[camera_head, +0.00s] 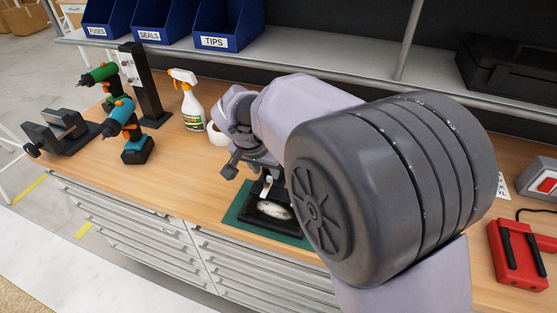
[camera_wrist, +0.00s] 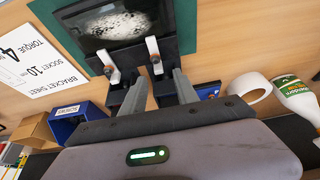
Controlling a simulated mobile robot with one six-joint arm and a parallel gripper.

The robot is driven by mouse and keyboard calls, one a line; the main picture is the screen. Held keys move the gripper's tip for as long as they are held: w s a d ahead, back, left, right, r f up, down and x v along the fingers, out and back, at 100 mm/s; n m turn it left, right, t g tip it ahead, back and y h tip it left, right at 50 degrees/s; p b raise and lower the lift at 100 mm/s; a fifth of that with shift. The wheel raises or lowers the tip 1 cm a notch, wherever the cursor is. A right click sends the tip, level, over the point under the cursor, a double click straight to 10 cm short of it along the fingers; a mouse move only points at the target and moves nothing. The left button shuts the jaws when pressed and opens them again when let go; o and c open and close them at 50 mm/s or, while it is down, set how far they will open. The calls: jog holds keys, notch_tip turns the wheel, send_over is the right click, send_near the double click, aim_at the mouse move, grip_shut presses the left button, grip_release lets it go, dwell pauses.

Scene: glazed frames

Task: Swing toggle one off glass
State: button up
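A dark glazed frame holds a glass pane with a speckled pale patch (camera_wrist: 120,24); in the head view the frame (camera_head: 270,212) is partly hidden by my arm. Two pale toggles with orange marks stand at its near edge in the wrist view, a left toggle (camera_wrist: 110,62) and a right toggle (camera_wrist: 153,55). I cannot tell which is toggle one. Both appear to point over the pane's edge. My gripper (camera_wrist: 160,88) is open and empty, its fingers apart just short of the right toggle; the left toggle is left of both fingers. Contact is not visible.
A green mat (camera_head: 237,214) lies under the frame. A white tape roll (camera_wrist: 250,88), a spray bottle (camera_head: 190,102) and teal drill (camera_head: 124,122) are nearby. A printed sheet (camera_wrist: 38,55) and blue bin (camera_wrist: 72,118) lie left in the wrist view. A shelf (camera_head: 285,58) runs behind.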

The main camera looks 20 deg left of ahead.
aim_at(270, 177)
jog(key=shift+b+x, duration=0.45)
jog(key=shift+x, duration=1.5)
jog(key=shift+d, duration=0.15)
grip_shut()
